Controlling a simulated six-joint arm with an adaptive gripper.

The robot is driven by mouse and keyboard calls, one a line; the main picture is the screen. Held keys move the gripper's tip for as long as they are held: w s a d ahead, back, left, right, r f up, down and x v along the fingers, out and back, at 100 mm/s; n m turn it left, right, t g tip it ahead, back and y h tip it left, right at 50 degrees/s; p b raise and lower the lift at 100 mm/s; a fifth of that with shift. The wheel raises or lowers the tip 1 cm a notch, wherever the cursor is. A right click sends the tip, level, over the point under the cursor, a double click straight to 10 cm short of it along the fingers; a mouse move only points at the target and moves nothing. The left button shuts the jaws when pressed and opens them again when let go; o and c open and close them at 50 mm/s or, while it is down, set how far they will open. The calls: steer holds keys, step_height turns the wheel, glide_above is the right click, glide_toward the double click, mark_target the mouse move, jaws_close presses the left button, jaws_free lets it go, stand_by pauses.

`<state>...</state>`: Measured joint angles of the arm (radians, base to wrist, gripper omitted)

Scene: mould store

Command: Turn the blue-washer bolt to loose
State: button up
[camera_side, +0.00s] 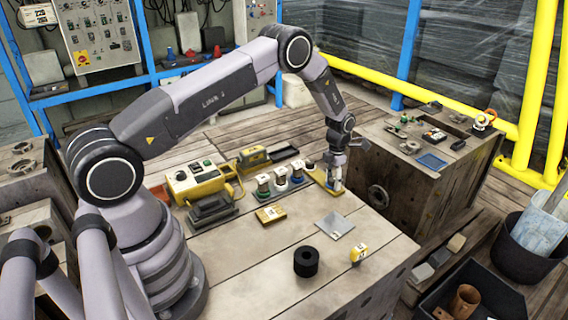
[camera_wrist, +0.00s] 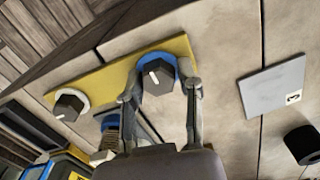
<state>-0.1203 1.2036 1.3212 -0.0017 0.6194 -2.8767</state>
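The blue-washer bolt (camera_wrist: 157,73) has a dark grey hex head with a white mark and a blue ring around its base. It sits on a yellow plate (camera_wrist: 105,76), which also shows in the side view (camera_side: 318,176). A second hex bolt with a white washer (camera_wrist: 70,104) is at the plate's left end in the wrist view. My gripper (camera_wrist: 161,92) points down at the blue-washer bolt, one finger on each side of its head. The fingers look apart, and whether either touches the head is unclear. In the side view my gripper (camera_side: 335,178) hides most of the bolt.
Several bolts with coloured rings (camera_side: 264,188) stand left of the plate. A yellow control box (camera_side: 193,182) is farther left. A grey card (camera_side: 334,225), a black ring (camera_side: 306,262) and a small yellow item (camera_side: 358,253) lie nearer the front. The bench between them is clear.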

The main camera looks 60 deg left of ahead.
steer(key=o, duration=0.3)
steer(key=shift+r, duration=0.1)
step_height(320, 180, up, 12)
stand_by(0.5)
step_height(320, 180, up, 15)
steer(key=m+t, duration=0.1)
steer(key=m, duration=0.7)
glide_above(333, 179)
steer(key=s+d, duration=0.2)
steer(key=s, duration=0.3)
steer(key=s+d+r+m+t, duration=0.2)
steer(key=s+r+m, duration=0.7)
steer(key=s+r, duration=0.2)
steer(key=s+d+r+m+t, duration=0.1)
steer(key=s+d+m+t, duration=0.1)
steer(key=s+m, duration=1.5)
steer(key=s, duration=0.4)
steer(key=shift+s+d+r+t, duration=0.2)
steer(key=shift+s+r+t, duration=0.05)
steer(key=shift+s+t, duration=0.1)
